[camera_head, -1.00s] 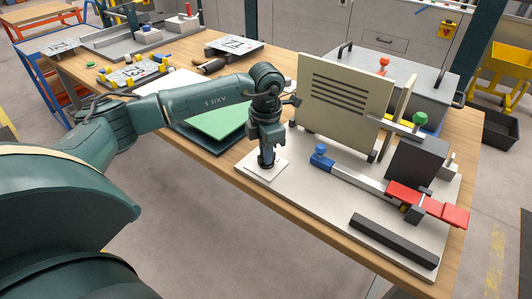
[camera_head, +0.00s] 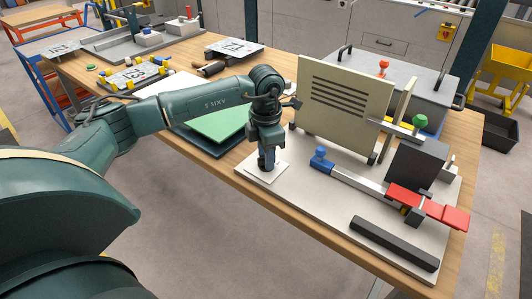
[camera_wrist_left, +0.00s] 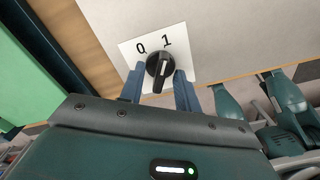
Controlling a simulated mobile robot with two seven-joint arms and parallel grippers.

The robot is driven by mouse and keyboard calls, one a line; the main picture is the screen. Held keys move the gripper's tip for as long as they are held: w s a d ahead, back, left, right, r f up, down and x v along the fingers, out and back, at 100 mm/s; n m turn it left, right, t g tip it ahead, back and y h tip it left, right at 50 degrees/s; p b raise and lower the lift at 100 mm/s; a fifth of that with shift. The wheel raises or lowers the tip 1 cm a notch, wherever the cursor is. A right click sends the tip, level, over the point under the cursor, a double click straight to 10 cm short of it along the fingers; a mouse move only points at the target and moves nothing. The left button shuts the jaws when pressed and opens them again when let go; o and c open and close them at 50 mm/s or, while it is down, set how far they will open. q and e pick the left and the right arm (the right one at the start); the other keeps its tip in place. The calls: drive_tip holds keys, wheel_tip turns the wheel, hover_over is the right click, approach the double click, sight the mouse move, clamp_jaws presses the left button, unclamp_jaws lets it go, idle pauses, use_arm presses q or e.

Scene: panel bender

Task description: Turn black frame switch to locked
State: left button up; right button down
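The black switch knob (camera_wrist_left: 160,66) sits on a white plate marked 0 and 1 in the left wrist view. The knob's grip bar stands nearly upright in that picture, with a pale mark on it. My left gripper (camera_wrist_left: 159,84) has its blue fingers on either side of the knob, apart, with narrow gaps visible; contact is not clear. In the head view the left gripper (camera_head: 267,164) points down over the white plate (camera_head: 253,172) at the near left of the grey board, and hides the knob. My right gripper is not in view.
On the grey board (camera_head: 325,215) stand a beige slotted panel (camera_head: 343,108), a blue-ended bar (camera_head: 321,159), a red handle (camera_head: 428,206) and a black bar (camera_head: 394,242). A green sheet (camera_head: 218,122) lies behind my left arm.

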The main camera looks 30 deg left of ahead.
use_arm(q)
wheel_tip(320, 180, up, 13)
drive_tip(key=shift+b, duration=0.35)
idle(0.5)
